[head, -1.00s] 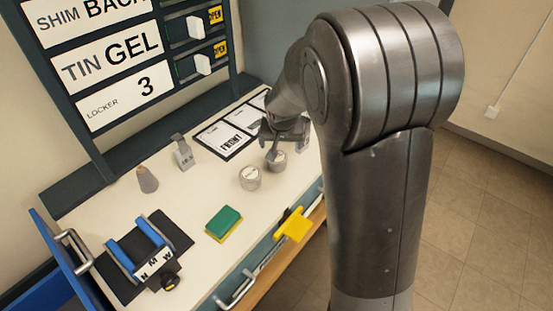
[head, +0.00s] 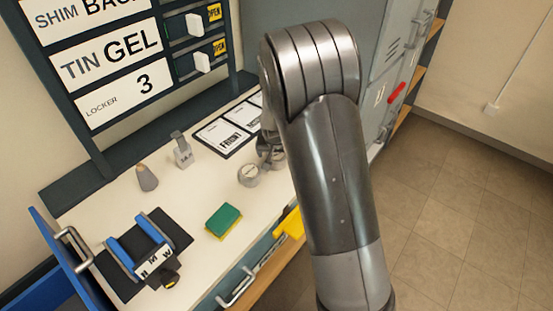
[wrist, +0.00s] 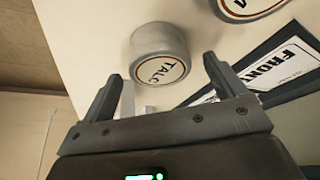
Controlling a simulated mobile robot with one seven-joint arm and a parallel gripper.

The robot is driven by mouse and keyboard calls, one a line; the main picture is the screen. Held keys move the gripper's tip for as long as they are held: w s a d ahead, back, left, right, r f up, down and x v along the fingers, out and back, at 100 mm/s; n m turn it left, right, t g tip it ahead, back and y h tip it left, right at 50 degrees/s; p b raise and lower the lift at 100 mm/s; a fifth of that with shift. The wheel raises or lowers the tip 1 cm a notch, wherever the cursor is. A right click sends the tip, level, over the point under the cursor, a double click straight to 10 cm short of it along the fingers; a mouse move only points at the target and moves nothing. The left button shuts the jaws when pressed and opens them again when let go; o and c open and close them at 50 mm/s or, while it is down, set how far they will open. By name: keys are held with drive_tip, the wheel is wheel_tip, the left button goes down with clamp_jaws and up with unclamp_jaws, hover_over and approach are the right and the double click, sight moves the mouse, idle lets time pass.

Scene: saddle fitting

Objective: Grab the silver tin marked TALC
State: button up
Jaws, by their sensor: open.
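The silver tin marked TALC (wrist: 158,40) stands on the pale worktop in the wrist view, its round label facing me. My gripper (wrist: 163,68) is open and empty. Its two fingers point towards the tin, one to each side of it in the picture, and I see no contact. In the head view my gripper (head: 270,153) is low over the bench and partly hidden behind my arm. A silver tin (head: 249,176) stands just left of it there, but its label is too small to read.
Another labelled tin (wrist: 250,8) is at the top right of the wrist view, near a framed FRONT card (wrist: 275,72). A board (head: 108,65) reads TIN GEL.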

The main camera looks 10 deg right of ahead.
drive_tip(key=shift+x, duration=1.2)
drive_tip(key=shift+c, duration=0.3)
drive_tip(key=c, duration=1.1)
drive_tip(key=shift+r, duration=0.15)
